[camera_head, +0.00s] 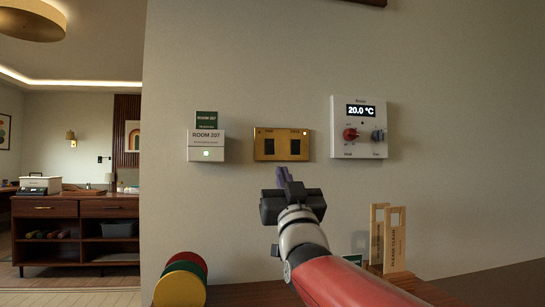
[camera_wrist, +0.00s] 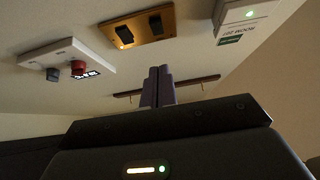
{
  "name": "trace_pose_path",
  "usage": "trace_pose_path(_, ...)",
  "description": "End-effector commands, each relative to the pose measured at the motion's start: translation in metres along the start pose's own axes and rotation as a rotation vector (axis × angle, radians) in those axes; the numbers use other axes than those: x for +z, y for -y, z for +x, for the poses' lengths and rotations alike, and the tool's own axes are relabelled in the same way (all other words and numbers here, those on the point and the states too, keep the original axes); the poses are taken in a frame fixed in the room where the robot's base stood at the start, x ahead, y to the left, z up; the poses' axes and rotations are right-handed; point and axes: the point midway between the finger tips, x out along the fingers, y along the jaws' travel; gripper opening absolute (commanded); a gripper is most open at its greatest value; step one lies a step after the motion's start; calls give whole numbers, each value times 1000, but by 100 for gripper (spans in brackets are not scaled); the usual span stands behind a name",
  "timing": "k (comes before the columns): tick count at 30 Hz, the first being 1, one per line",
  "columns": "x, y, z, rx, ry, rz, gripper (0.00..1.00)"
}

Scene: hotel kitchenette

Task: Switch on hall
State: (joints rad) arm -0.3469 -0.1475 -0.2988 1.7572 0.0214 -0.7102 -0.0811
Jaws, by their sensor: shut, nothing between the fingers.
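A brass switch plate (camera_head: 282,155) is on the wall, with a left black rocker (camera_head: 269,146) and a right black rocker (camera_head: 295,146). Labels above the rockers are too small to read, so I cannot tell which is hall. A small light glows at the plate's upper right corner. My gripper (camera_head: 284,177) is shut and empty, just below the plate in the head view. In the wrist view, the shut fingers (camera_wrist: 158,86) point toward the wall, and the plate (camera_wrist: 140,17) appears upside down beyond them. I see no contact with either rocker.
A white room card holder (camera_head: 206,153) with a green light and an upright card is left of the plate. A white thermostat (camera_head: 341,143) reading 20.0 °C with two knobs is to the right. Colored discs (camera_head: 182,282) and a wooden door-sign holder (camera_head: 388,238) stand below.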

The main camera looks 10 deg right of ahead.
Motion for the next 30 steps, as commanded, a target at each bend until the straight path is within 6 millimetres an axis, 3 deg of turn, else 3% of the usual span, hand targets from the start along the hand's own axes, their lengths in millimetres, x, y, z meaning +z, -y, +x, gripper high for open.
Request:
trace_pose_path(11, -2, 1, 83, -1, 1, -4, 0)
trace_pose_path(19, 25, 0, 102, 0, 1, -2, 0)
trace_pose_path(30, 28, 0, 104, 0, 0, -1, 0)
